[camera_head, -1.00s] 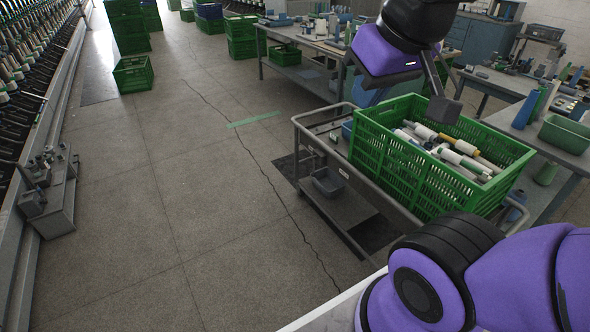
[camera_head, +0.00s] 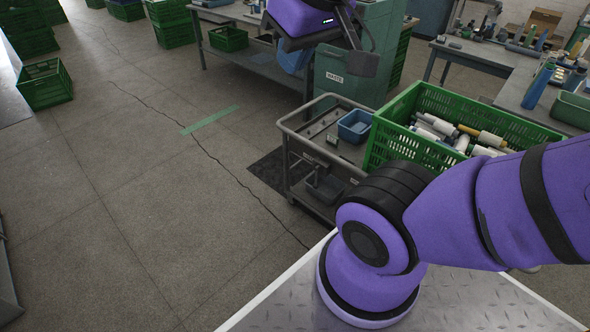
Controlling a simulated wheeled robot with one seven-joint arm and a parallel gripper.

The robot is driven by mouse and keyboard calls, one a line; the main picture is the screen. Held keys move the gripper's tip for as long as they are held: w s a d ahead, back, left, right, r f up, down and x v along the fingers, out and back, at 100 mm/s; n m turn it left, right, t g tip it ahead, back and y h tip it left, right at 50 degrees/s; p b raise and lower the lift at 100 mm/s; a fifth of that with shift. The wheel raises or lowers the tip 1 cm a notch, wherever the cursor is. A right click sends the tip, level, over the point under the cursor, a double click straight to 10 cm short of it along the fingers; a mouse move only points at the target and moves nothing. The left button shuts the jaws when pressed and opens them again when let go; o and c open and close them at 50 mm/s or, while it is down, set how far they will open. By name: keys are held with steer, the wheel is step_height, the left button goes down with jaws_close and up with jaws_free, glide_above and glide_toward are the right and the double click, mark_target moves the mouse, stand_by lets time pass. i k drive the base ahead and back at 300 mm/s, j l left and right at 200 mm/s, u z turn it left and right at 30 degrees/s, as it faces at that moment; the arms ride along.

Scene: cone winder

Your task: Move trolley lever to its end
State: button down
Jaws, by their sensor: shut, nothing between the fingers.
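The grey metal trolley (camera_head: 289,162) stands at the centre right, with a raised tube handle rail at its left end. I cannot make out a lever on it for certain. A large green crate (camera_head: 395,147) full of yarn cones and tubes sits on its right part. My gripper (camera_head: 362,63) hangs near the top of the view, shut and empty. In the picture it overlaps the green cabinet behind the trolley, up and left of the crate. It appears apart from the trolley, though its depth is hard to judge.
A small blue bin (camera_head: 355,126) sits on the trolley top. A green cabinet (camera_head: 335,84) stands behind it, with workbenches (camera_head: 470,50) at the back right. Green crates (camera_head: 45,84) stand at the far left. The cracked floor (camera_head: 150,200) left of the trolley is clear.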

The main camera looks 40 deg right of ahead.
mark_target(315, 186)
steer(key=i+l, duration=0.7)
